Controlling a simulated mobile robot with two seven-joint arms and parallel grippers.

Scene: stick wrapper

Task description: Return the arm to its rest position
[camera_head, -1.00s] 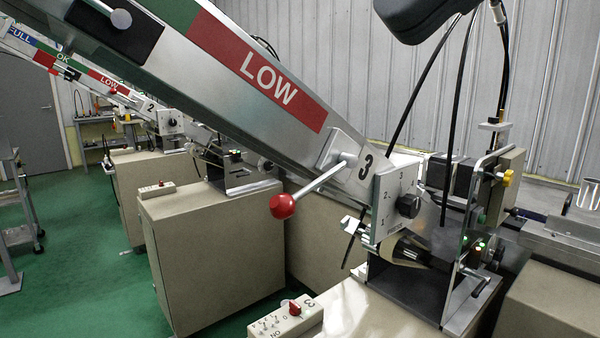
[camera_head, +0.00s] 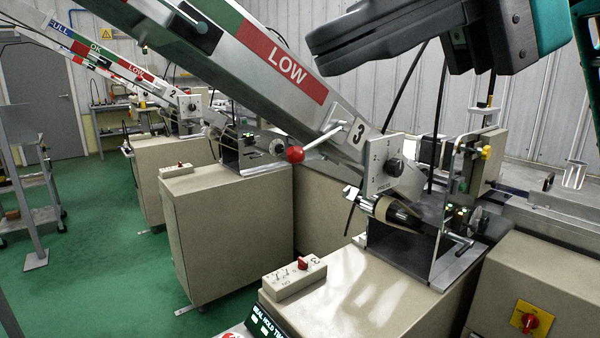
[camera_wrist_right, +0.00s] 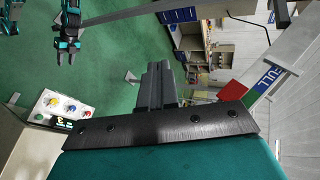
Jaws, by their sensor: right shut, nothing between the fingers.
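My right gripper (camera_head: 328,50) is at the top right of the head view, black with a teal arm behind it. It is raised in front of the grey wall, its fingers pointing left. In the right wrist view its fingers (camera_wrist_right: 157,72) are together and hold nothing. A teal-and-black gripper (camera_wrist_right: 66,52), apparently my left one, hangs at the top left of the wrist view over the green floor. Its jaw state is unclear. The left gripper is not in the head view.
The inclined chute (camera_head: 240,50) of machine 3, marked LOW, slopes beneath and left of my right gripper. Its red-knobbed lever (camera_head: 295,154) sticks out. A switch box (camera_head: 294,276) sits on the cabinet (camera_head: 355,300). Green floor (camera_head: 110,250) is open at left.

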